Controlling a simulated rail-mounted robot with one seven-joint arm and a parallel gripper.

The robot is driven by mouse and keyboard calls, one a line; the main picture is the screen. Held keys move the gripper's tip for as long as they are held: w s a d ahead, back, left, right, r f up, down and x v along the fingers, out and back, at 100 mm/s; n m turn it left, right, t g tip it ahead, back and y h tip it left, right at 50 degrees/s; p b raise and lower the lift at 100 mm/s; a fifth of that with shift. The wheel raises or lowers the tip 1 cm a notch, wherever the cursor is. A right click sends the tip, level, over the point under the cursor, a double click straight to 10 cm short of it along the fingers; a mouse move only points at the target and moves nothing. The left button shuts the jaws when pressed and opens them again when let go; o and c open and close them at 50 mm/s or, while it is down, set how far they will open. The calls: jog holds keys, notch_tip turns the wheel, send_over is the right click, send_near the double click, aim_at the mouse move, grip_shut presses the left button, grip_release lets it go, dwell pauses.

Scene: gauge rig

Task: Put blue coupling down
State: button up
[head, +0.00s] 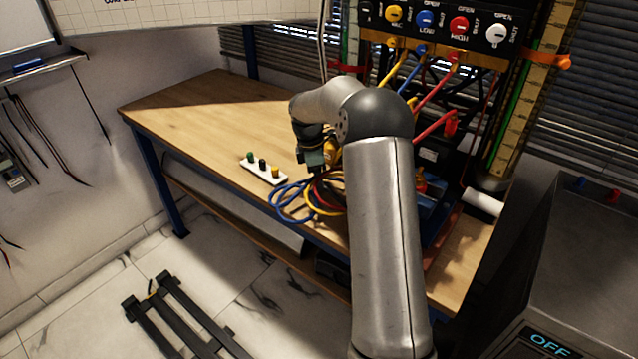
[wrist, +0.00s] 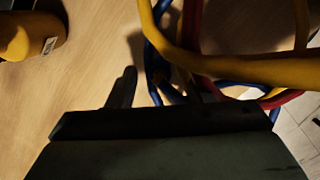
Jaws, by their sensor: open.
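My gripper (head: 312,160) is low over the wooden bench in the head view, and its jaws are hidden there by the wrist. In the wrist view my gripper (wrist: 166,85) is open, with one dark finger clear at left and the other partly hidden by hoses. A blue hose (wrist: 155,42) runs down to the space by the fingers, where dark and blue parts lie in shadow. I cannot clearly make out the blue coupling or whether a finger touches it. The blue hose also lies in loops (head: 288,203) at the bench front edge.
Yellow (wrist: 225,65) and red (wrist: 190,25) hoses cross close to my gripper. A white block (head: 263,170) with green, black and yellow pieces lies to its left. A yellow body (wrist: 30,35) stands nearby. The bench (head: 190,115) is clear at far left.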

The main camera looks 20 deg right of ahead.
notch_tip(320, 180, down, 2)
jog(key=shift+d+f, duration=0.1)
grip_shut()
jog(key=shift+r, duration=0.2)
